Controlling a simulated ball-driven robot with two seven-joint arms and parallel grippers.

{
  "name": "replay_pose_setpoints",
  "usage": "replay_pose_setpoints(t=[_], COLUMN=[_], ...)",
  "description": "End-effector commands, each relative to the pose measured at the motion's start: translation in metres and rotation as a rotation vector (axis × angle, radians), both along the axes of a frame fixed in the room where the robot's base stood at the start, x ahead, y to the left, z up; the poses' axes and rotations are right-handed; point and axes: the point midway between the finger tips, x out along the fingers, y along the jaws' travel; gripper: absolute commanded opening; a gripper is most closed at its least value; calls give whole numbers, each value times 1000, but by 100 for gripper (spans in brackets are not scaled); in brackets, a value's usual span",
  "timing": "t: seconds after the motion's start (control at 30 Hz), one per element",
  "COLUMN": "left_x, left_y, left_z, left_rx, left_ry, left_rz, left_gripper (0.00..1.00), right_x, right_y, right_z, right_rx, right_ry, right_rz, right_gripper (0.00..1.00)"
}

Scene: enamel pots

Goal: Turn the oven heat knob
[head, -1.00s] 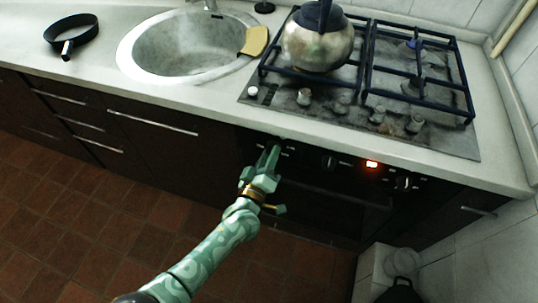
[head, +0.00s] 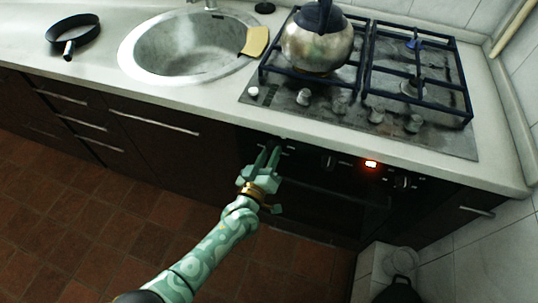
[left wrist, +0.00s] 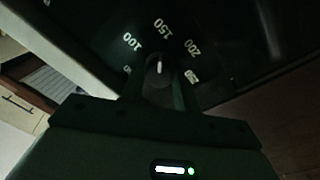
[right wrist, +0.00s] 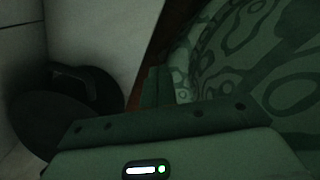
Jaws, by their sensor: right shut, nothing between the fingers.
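The oven heat knob (left wrist: 159,72) shows in the left wrist view as a dark round knob with a light pointer mark, below a dial printed 100, 150 and 200. The pointer is almost upright, toward the 150. My left gripper (head: 268,153) is at the left end of the dark oven panel in the head view, its two fingers spread apart. In the left wrist view its fingers (left wrist: 159,92) stand on either side of the knob; I cannot tell whether they touch it. My right gripper (right wrist: 160,88) is shut and empty, seen only in the right wrist view.
Other panel knobs (head: 404,183) and a glowing display (head: 371,164) sit to the right. Above are the counter edge and a gas hob (head: 265,95) with a metal kettle (head: 316,47). A sink (head: 185,45) and dark pan (head: 72,30) are left. The tiled floor is clear at left.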

Motion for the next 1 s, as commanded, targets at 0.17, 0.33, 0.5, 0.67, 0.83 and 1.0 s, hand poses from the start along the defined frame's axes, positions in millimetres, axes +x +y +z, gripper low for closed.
replay_pose_setpoints(t=[0.17,0.33,0.5,0.67,0.83,1.0], left_x=[-1,-1,-13,-47,-92,-128], left_y=[0,0,5,18,35,49], left_z=[-3,-2,0,0,-4,-7], left_rx=[2,1,2,3,3,2], left_ry=[6,4,2,4,5,6], left_rz=[-2,-2,-1,-2,-3,-2], left_gripper=[53,53,53,53,53,53], right_x=[0,0,2,7,12,14], right_y=[0,0,0,0,1,1], right_z=[0,0,6,18,29,36], right_rx=[0,0,0,1,1,1], right_ry=[0,0,-5,-18,-27,-34], right_rz=[0,0,-1,-1,-1,-1], right_gripper=[0,0,0,0,0,0])
